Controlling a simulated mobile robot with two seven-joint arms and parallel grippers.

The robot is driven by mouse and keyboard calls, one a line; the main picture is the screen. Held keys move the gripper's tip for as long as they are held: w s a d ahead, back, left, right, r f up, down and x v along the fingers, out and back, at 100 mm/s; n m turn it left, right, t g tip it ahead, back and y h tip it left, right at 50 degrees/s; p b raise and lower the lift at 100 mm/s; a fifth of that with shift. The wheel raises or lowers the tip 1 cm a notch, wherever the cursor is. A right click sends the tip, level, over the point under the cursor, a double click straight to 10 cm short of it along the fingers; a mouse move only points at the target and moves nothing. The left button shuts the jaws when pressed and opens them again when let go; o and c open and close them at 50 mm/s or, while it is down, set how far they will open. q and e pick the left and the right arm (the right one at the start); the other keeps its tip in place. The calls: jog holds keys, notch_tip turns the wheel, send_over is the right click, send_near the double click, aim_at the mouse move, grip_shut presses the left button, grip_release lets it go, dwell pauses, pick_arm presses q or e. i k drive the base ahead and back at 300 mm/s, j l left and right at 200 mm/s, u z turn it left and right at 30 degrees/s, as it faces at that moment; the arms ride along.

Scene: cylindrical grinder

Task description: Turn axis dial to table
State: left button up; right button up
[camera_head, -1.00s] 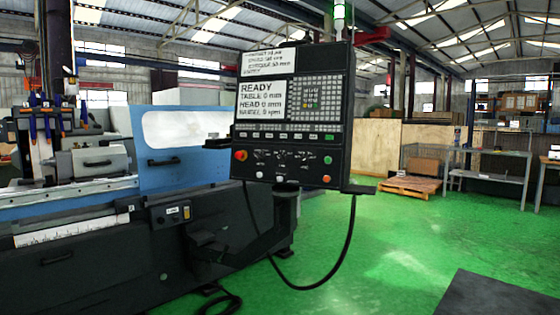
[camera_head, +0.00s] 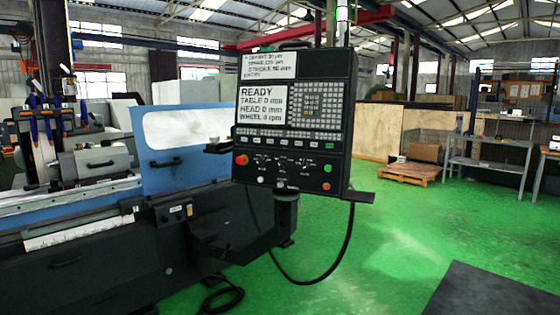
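The control panel (camera_head: 291,122) of the grinder stands upright on an arm in the middle of the view. Its screen (camera_head: 262,105) reads READY, TABLE 0 mm, HEAD 0 mm and WHEEL 0 rpm. Small dials (camera_head: 280,162) sit in a row on the lower panel, between a red knob (camera_head: 241,160) at left and a green button (camera_head: 327,168) at right. Their labels and pointer settings are too small to read, so I cannot tell which one is the axis dial. Neither of my grippers is in view.
The blue and dark grinder body (camera_head: 120,250) fills the left side. A black cable (camera_head: 320,278) hangs in a loop below the panel. A dark flat surface (camera_head: 490,290) is at the lower right. Green floor (camera_head: 390,240) is clear in front of the panel's right side.

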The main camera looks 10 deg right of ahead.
aim_at(282, 166)
jog(key=i+l, duration=0.25)
jog(key=i, duration=0.25)
jog(key=i+l, duration=0.25)
jog(key=i, duration=0.25)
jog(key=i+l+z, duration=0.1)
jog(key=i+l, duration=0.15)
jog(key=i, duration=0.2)
